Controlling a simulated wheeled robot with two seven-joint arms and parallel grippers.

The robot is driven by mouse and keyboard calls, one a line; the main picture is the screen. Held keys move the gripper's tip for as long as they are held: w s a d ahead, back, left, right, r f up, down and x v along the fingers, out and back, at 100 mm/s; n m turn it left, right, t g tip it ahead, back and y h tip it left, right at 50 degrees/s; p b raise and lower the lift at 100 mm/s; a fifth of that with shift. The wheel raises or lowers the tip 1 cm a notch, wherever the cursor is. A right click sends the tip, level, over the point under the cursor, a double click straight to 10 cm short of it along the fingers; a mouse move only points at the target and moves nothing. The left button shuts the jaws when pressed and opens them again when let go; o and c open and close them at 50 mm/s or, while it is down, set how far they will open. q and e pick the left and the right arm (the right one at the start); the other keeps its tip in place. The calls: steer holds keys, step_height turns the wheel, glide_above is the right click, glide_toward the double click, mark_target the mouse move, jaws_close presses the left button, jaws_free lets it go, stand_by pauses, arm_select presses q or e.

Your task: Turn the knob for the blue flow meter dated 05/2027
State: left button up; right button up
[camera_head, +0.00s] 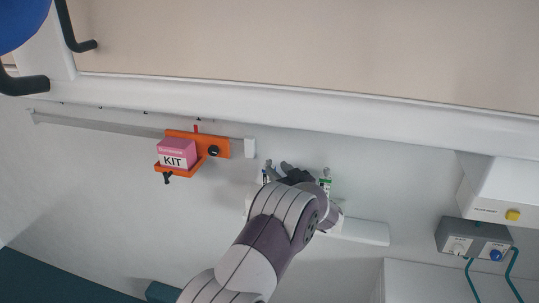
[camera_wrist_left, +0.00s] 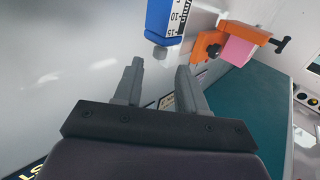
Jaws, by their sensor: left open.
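In the left wrist view, a blue flow meter (camera_wrist_left: 160,17) with a white scale marked 10 and 15 is at the top middle. A blue rounded part, apparently its knob (camera_wrist_left: 162,40), is at its lower end. My left gripper (camera_wrist_left: 160,68) is open, its two fingertips just short of the blue part, with nothing between them. In the head view my left gripper (camera_head: 279,169) is at the wall, between a small fitting at its left and a green-labelled flow meter (camera_head: 325,183) at its right. My arm hides much of this area. No date is legible.
An orange holder (camera_head: 222,148) with a pink KIT box (camera_head: 177,154) is on the wall left of the gripper. A grey outlet box (camera_head: 451,233) with teal hoses is at the lower right. A white ledge (camera_head: 300,112) runs above.

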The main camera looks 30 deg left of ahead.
mark_target(270, 163)
arm_select(q)
steer(key=p+x, duration=0.1)
steer(key=x, duration=0.4)
steer(key=shift+w+a+p, duration=0.2)
steer(key=shift+p, duration=0.1)
steer(key=shift+w+a, duration=0.15)
steer(key=shift+a, duration=0.2)
jaws_close()
